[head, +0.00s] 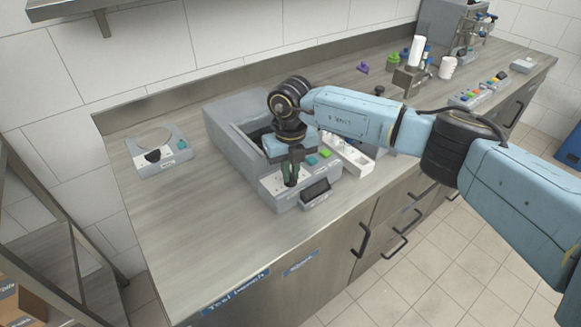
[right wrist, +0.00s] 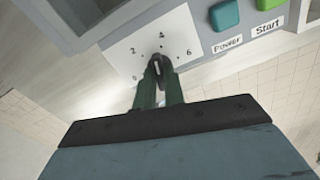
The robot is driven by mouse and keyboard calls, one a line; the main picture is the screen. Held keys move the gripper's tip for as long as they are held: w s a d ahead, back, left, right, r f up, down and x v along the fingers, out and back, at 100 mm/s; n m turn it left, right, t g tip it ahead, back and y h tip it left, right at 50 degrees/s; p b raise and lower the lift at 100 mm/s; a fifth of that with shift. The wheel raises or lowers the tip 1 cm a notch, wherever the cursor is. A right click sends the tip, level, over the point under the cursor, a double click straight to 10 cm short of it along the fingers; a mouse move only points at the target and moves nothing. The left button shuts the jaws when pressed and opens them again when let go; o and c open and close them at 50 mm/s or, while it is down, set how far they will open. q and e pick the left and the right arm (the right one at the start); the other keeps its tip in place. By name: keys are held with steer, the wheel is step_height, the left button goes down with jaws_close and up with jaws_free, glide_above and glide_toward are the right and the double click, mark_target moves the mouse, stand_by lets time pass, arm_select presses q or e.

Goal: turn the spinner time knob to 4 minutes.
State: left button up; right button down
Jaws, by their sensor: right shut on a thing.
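The spinner (head: 226,140) is a grey box on the bench, with a white dial plate on its front panel. In the right wrist view the dial plate (right wrist: 130,52) carries the marks 0, 2, 4 and 6. The dark time knob (right wrist: 158,66) has a light pointer line that runs roughly up towards the 4; its exact setting is hard to read. My right gripper (right wrist: 159,88) has its green fingers closed on the knob, one on each side. In the head view my right gripper (head: 291,180) covers the knob from above. My left gripper is out of view.
A teal Power button (right wrist: 224,15) and a green Start button (right wrist: 268,4) sit right of the dial. A small dark display (head: 316,190) stands at the spinner's front. A white rack (head: 352,158) is to its right. A grey device (head: 160,155) stands left, with clear bench between.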

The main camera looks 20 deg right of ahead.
mark_target(291, 174)
steer(key=shift+r+m+p, duration=0.1)
steer(key=shift+m+p, duration=0.3)
steer(key=shift+m, duration=1)
steer(key=c, duration=1.5)
jaws_free()
step_height(291, 174, up, 13)
steer(key=shift+r, duration=0.15)
